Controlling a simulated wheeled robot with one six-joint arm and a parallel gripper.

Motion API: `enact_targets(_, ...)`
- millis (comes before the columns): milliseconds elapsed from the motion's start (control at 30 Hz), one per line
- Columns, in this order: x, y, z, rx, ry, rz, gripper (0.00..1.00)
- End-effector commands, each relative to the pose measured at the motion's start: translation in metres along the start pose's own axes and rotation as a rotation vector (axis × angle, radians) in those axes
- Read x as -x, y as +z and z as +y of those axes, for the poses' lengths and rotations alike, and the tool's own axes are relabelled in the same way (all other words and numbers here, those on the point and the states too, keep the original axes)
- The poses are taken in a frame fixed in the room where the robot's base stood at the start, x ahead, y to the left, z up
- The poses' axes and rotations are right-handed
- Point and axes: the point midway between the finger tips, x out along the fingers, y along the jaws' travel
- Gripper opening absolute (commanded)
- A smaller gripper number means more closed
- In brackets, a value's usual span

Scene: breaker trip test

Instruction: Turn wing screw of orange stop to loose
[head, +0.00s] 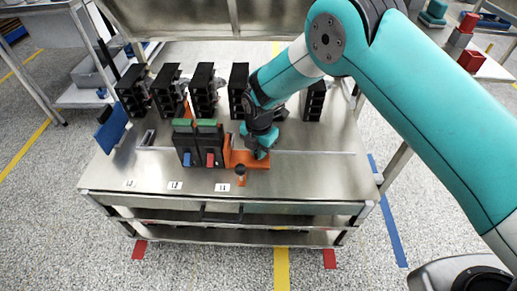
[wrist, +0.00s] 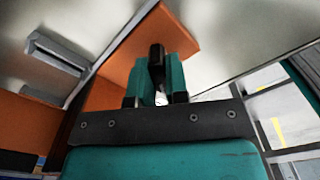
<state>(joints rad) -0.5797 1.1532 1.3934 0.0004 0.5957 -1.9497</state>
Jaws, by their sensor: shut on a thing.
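The orange stop (head: 236,158) sits on the steel bench, against the right side of a black breaker block. In the wrist view the orange stop (wrist: 182,32) shows as a flat plate beyond my fingers. My gripper (head: 261,152) is over the right part of the stop, pointing down. In the wrist view my teal gripper fingers (wrist: 158,80) are shut on a dark upright piece, which appears to be the wing screw (wrist: 157,54). The fingers hide its lower part, and its turn angle cannot be told. In the head view my gripper hides it.
Two black breakers with green tops stand left of the stop, one with a blue lever (head: 187,159), one with a red lever (head: 211,160). A dark knob (head: 241,170) is at the stop's front. Several black units (head: 204,90) line the back. The bench's front right (head: 320,175) is clear.

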Motion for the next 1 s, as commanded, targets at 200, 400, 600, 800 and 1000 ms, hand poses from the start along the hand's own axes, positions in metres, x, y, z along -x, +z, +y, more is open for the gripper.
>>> enact_targets(200, 0.0010, 0.0003, 0.0008, 0.200, 0.003, -0.001, 0.00)
enact_targets(400, 0.0011, 0.0004, 0.0009, 0.364, 0.003, -0.001, 0.00)
enact_targets(600, 0.0011, 0.0004, 0.0011, 0.486, 0.003, -0.001, 0.00)
enact_targets(800, 0.0012, 0.0004, 0.0011, 0.559, 0.003, -0.002, 0.00)
enact_targets(1000, 0.0013, 0.0005, 0.0012, 0.590, 0.003, -0.002, 0.00)
